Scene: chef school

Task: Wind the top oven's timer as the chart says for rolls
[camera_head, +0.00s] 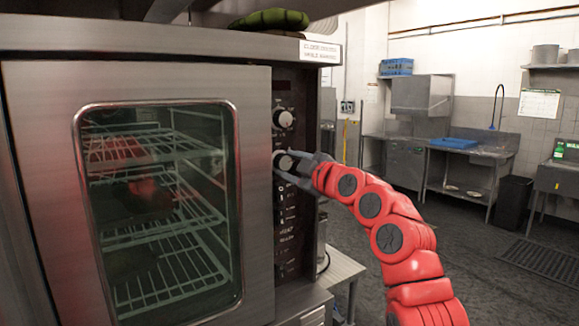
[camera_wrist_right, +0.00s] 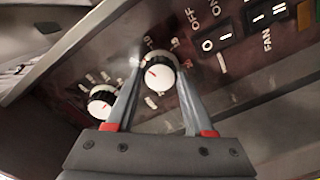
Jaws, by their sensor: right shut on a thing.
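The oven (camera_head: 258,95) fills the left of the head view, with its glass door shut. Its dark control panel (camera_head: 288,90) has an upper white-faced knob (camera_head: 284,118) and a lower knob (camera_head: 281,160). My right gripper (camera_head: 289,167) is shut on the lower knob. In the right wrist view, its fingers (camera_wrist_right: 158,98) are on both sides of that knob (camera_wrist_right: 158,76), which has a red mark on its white face. The other knob (camera_wrist_right: 102,101) is left of the fingers. I cannot read the dial markings. My left gripper is not in view.
Rocker switches (camera_wrist_right: 222,40) marked OFF, ON and FAN are beside the held knob. A small label (camera_head: 320,52) is at the oven's top edge. A sheet (camera_head: 539,104), too small to read, hangs on the far wall. Open floor (camera_head: 375,225) lies right of the oven.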

